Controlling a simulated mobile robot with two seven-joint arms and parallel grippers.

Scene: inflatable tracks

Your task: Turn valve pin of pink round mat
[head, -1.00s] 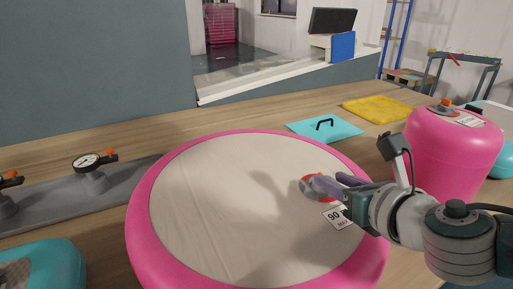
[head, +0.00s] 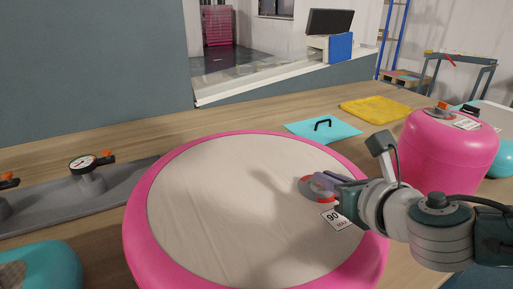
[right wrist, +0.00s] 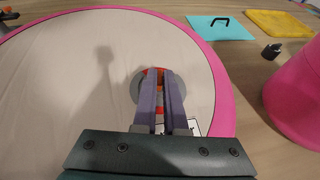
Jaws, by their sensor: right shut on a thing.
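The pink round mat (head: 142,235) lies on the wooden table, with a pink rim and a beige top. Its valve (head: 308,190), a grey ring with orange-red parts, sits near the mat's right edge beside a white "90 MAX" label (head: 336,219). My right gripper (head: 318,187) reaches in from the right with its purple fingers at the valve. In the right wrist view the fingers (right wrist: 160,88) are closed together over the valve pin (right wrist: 152,73), of which only small orange-red bits show. The fingers hide most of the pin. My left gripper is not in view.
A pink cylinder (head: 447,150) with an orange valve stands right of the mat, close to my right arm. A teal flat piece with a black handle (head: 324,127) and a yellow mat (head: 375,111) lie behind. A gauge (head: 84,162) on a grey strip is at left.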

